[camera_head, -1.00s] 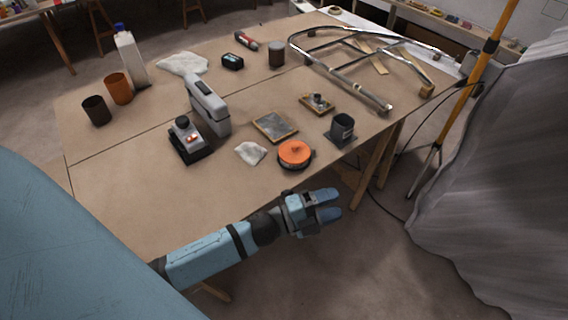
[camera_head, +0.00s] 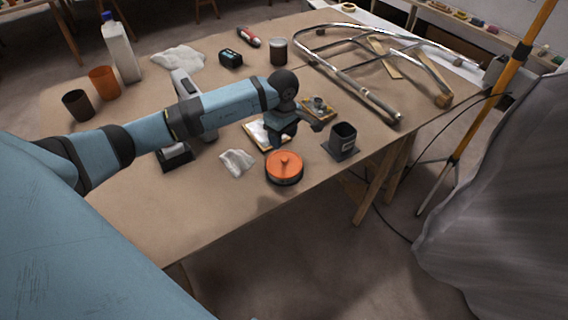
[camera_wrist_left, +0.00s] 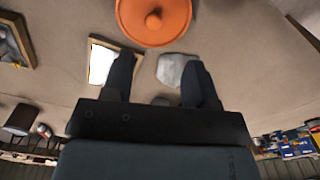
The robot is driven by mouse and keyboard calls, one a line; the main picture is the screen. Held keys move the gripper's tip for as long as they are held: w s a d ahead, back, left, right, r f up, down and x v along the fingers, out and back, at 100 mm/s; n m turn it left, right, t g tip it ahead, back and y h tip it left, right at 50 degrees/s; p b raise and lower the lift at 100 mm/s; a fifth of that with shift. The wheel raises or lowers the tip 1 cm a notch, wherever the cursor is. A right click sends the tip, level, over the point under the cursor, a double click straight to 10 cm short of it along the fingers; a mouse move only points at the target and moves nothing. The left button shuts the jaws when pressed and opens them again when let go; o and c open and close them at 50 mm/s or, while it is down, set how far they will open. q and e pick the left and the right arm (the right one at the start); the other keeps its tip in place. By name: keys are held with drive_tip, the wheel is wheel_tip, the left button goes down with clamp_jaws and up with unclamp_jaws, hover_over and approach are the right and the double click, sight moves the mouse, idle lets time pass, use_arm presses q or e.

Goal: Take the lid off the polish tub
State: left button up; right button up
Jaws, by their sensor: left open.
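The polish tub (camera_head: 284,181) is a low, dark round tub near the front edge of the table. Its orange lid (camera_head: 284,164) with a small central knob sits on top. In the left wrist view the lid (camera_wrist_left: 153,31) shows at the top edge, beyond my fingertips. My left gripper (camera_head: 281,140) is open and empty. It hangs above the table just behind the tub, apart from the lid. In the left wrist view its two dark fingers (camera_wrist_left: 160,70) are spread with nothing between them. My right gripper is not in view.
A white cloth (camera_head: 237,163) lies left of the tub. A framed plate (camera_head: 256,137) is partly hidden under my gripper. A dark square cup (camera_head: 343,140) stands to the right. A bent metal tube frame (camera_head: 350,88) lies at the back right. The front left table is clear.

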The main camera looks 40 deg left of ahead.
use_arm(q)
hover_over(284, 158)
drive_tip(key=f, duration=0.2)
drive_tip(key=s+f, duration=0.1)
drive_tip(key=f, duration=0.1)
drive_tip(key=shift+d+f, duration=0.15)
drive_tip(key=shift+f, duration=0.2)
drive_tip(key=shift+w+f+p, duration=0.25)
drive_tip(key=shift+f+p, duration=0.05)
drive_tip(key=shift+f, duration=1.05)
drive_tip(key=shift+w+f+p, duration=0.2)
drive_tip(key=shift+f+p, duration=0.1)
drive_tip(key=shift+f, duration=1.05)
drive_tip(key=c, duration=1)
